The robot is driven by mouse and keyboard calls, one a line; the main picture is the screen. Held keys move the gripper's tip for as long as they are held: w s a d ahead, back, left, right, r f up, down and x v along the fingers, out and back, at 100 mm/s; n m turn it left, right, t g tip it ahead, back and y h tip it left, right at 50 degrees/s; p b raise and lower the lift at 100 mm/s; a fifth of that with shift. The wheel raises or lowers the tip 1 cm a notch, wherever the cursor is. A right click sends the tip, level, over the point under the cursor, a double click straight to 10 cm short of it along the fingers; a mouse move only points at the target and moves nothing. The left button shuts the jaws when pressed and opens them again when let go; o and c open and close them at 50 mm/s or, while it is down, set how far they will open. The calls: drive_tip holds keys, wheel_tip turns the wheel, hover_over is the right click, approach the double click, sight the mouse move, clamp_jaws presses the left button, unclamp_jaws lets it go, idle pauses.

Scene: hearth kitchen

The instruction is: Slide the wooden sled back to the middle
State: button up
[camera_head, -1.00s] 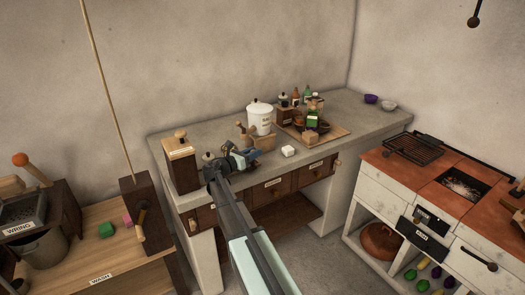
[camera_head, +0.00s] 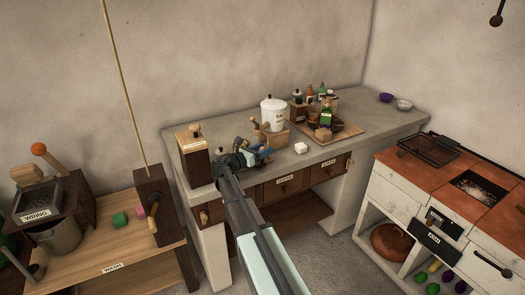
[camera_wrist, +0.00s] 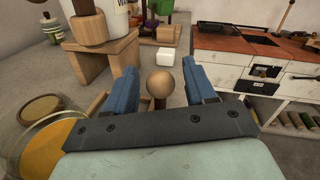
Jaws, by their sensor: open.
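My gripper (camera_head: 256,153) is low over the left part of the grey counter. In the wrist view its blue fingers (camera_wrist: 159,78) are apart. A round wooden knob (camera_wrist: 160,83) on a darker stem stands between them, with gaps showing on both sides. What the knob sits on is mostly hidden by the gripper; I cannot tell for certain that it is the sled. A light wooden stand (camera_wrist: 112,58) with a peg-like wooden piece on top is just left of the fingers, and it also shows in the head view (camera_head: 277,140).
A white canister (camera_head: 272,114) stands behind the stand. A tall wooden box (camera_head: 193,160) stands left of the gripper. A glass dish (camera_wrist: 45,150) is near, lower left.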

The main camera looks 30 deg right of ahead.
drive_tip(key=shift+s+a, duration=0.25)
drive_tip(key=shift+a, duration=0.95)
drive_tip(key=shift+s+a, duration=0.25)
drive_tip(key=shift+a, duration=1)
drive_tip(key=shift+s+a, duration=0.25)
drive_tip(key=shift+a, duration=0.95)
drive_tip(key=shift+s+a+f, duration=0.1)
drive_tip(key=s+a+n+t, duration=0.1)
drive_tip(key=s+a+t, duration=0.15)
drive_tip(key=s, duration=0.65)
drive_tip(key=w+d+t+y, duration=0.1)
drive_tip(key=w+d, duration=0.2)
drive_tip(key=w+d+t, duration=0.1)
drive_tip(key=w+d, duration=0.3)
drive_tip(key=w+d+t+y, duration=0.1)
drive_tip(key=w+d+t, duration=0.1)
drive_tip(key=w+d, duration=0.1)
drive_tip(key=shift+w+d+m+y, duration=0.15)
drive_tip(key=shift+w+m+y, duration=0.15)
drive_tip(key=shift+w+m, duration=0.1)
drive_tip(key=shift+c, duration=0.5)
drive_tip(key=shift+s, duration=0.1)
clamp_jaws()
